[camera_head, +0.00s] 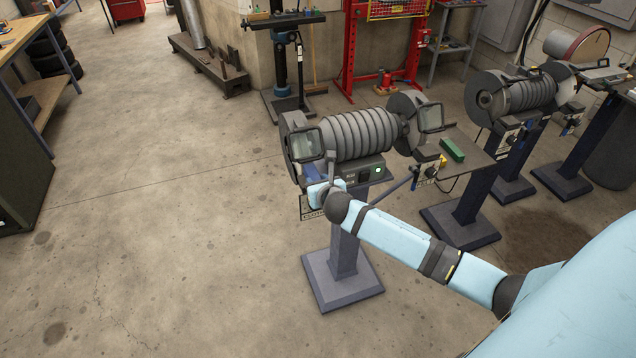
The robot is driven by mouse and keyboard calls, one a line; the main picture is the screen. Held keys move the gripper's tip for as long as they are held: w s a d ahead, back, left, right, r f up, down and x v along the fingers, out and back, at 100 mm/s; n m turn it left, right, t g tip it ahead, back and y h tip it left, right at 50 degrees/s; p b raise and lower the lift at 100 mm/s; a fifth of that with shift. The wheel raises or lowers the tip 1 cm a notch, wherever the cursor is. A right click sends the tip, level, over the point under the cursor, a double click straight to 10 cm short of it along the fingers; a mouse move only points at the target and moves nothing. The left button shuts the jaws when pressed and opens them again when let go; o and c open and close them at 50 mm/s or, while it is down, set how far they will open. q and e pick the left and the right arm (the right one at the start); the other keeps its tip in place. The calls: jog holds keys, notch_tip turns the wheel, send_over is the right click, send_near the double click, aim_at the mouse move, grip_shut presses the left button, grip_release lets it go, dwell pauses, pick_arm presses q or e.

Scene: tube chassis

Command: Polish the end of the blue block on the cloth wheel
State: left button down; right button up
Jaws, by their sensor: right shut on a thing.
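The blue block (316,170) shows as a small dark blue patch just below the left guard of the near grinder (360,132). My right gripper (326,180) is at that left end, shut on the blue block. My own wrist partly covers the block and jaws. The cloth wheel is at the grinder's left end, largely hidden behind the clear shield (306,145). A label plate (311,208) hangs below it. I cannot tell whether the block's end touches the wheel. My left gripper is out of view.
A green block (452,150) lies on the small table right of the grinder. A green light (377,170) glows on the grinder's front. A second grinder (520,95) stands behind to the right. A red press frame (350,50) stands at the back. The floor at left is clear.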

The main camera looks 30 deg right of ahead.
pick_arm(q)
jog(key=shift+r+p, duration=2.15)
jog(key=shift+p, duration=0.1)
dwell(5.8)
